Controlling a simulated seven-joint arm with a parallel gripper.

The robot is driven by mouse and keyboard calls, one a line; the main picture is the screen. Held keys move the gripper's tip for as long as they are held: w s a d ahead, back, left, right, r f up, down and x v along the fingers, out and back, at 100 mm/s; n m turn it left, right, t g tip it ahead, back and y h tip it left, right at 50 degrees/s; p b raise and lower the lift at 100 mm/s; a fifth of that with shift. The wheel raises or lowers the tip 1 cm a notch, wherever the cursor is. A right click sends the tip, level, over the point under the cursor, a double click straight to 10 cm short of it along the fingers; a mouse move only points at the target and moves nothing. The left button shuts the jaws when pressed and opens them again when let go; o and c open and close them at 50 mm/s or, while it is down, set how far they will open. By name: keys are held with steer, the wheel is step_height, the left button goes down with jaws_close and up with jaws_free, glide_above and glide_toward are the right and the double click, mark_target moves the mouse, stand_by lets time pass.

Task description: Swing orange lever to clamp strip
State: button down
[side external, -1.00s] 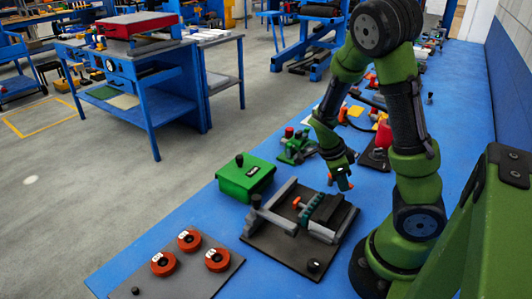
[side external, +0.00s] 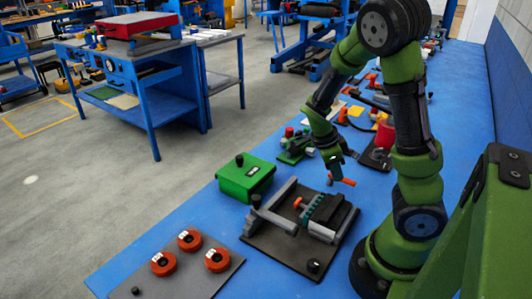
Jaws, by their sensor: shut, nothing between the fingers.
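A dark fixture plate (side external: 276,251) lies on the blue bench and carries grey bars and a black block. A teal ribbed piece (side external: 312,208) sits against the block. A small orange-tipped part (side external: 298,203) stands beside it, left of the teal piece. An orange bar (side external: 348,182) shows just behind the fixture, at my gripper's fingertips. I cannot tell which orange part is the lever, or whether the fingers touch the bar. My gripper (side external: 336,177) points down above the back of the fixture, shut and empty. I cannot make out the strip for certain.
A green box (side external: 245,178) with a black knob stands left of the fixture. A grey plate (side external: 206,275) with red-orange discs lies at the front left. A green clamp-like device (side external: 295,147) and a red cup (side external: 384,136) stand behind.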

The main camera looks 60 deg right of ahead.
steer(key=v, duration=1.4)
steer(key=shift+r, duration=0.15)
steer(key=w+a+f+n+t+y, duration=0.2)
steer(key=a+n+t+y, duration=0.15)
steer(key=a+n, duration=0.7)
steer(key=s+a+r+n+t+y, duration=0.1)
steer(key=s+a+r+n+t, duration=0.2)
steer(key=n, duration=1)
steer(key=a+r+t, duration=0.3)
steer(key=r+t, duration=0.1)
steer(key=shift+s+a+n, duration=0.3)
steer(key=shift+n, duration=0.05)
